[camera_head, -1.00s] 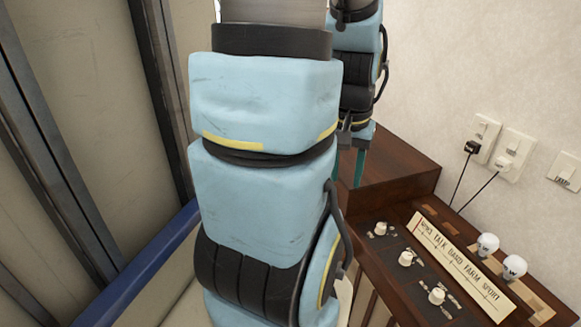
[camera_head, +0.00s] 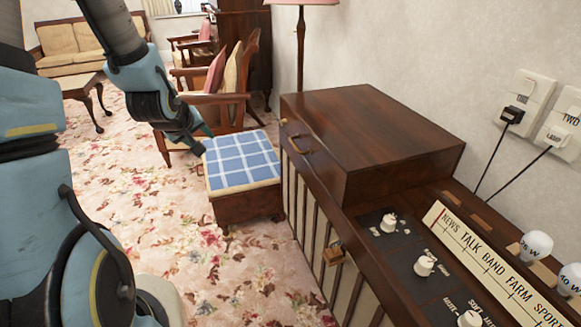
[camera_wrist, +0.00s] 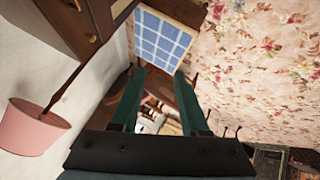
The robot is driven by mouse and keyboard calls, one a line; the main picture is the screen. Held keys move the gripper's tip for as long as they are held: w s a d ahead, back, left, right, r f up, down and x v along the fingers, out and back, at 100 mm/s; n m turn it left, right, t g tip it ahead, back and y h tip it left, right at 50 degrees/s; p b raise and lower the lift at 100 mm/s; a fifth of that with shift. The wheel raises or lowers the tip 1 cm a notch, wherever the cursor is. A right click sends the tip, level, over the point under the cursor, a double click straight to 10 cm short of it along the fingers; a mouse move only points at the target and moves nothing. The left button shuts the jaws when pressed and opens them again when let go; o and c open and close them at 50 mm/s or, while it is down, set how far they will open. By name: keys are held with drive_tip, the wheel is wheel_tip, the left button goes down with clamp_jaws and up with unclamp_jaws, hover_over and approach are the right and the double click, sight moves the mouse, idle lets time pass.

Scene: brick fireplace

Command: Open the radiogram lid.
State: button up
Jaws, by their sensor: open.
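The radiogram is a dark wooden cabinet with a slatted front (camera_head: 318,235). Its lid (camera_head: 375,125) lies shut as a raised box on the far part, with a small brass handle (camera_head: 296,142) on its front face. In the head view my gripper (camera_head: 203,140) is left of the lid, over the checked stool and apart from the radiogram. The wrist view shows its two teal fingers (camera_wrist: 158,73) spread with nothing between them. Part of the wooden cabinet (camera_wrist: 65,22) shows at the top left of the wrist view.
A stool with a blue checked top (camera_head: 240,160) stands beside the radiogram's far end. The dial panel (camera_head: 490,262), knobs (camera_head: 424,265) and bulbs (camera_head: 536,246) occupy its near part. A wooden armchair (camera_head: 225,100) and pink lamp (camera_head: 301,3) stand behind. Flowered carpet (camera_head: 150,215) is open in front.

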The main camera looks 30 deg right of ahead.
drive_tip(key=w+d+f+n+t+h+b, duration=0.25)
drive_tip(key=d+f+h+b, duration=0.25)
drive_tip(key=d+f+b, duration=0.55)
drive_tip(key=n+t+h+b, duration=0.2)
drive_tip(key=n+h+b, duration=0.4)
approach(294, 144)
drive_tip(key=shift+m, duration=0.25)
drive_tip(key=x, duration=1)
drive_tip(key=shift+w+f, duration=0.1)
drive_tip(key=shift+f, duration=0.2)
clamp_jaws()
